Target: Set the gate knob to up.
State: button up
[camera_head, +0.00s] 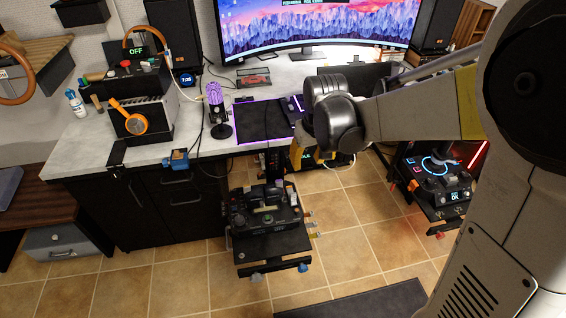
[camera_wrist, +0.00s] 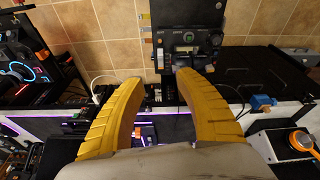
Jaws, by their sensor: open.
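I cannot make out which knob is the gate knob. A black control panel (camera_head: 265,212) with knobs, a small screen and a lever stands on a low stand at the centre of the head view. It also shows, small, at the top of the wrist view (camera_wrist: 188,50). A second panel with a glowing blue ring (camera_head: 440,185) stands at the right. A black unit with an OFF display (camera_head: 138,50) and coloured knobs sits at the left. My gripper's yellow fingers (camera_wrist: 158,80) are wide apart and empty. In the head view, my forearm and wrist partly hide them.
A blue clamp-like item (camera_head: 178,160) sits at the desk's front edge. The tiled floor (camera_head: 190,275) in front is mostly clear.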

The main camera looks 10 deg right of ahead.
jog(key=g+p, duration=0.1)
jog(key=g, duration=0.1)
send_over(297, 210)
notch_tip(297, 210, down, 14)
jog(key=shift+n+g, duration=0.5)
jog(key=shift+n, duration=0.1)
notch_tip(297, 210, down, 18)
jog(key=b, duration=0.4)
jog(key=shift+f, duration=0.2)
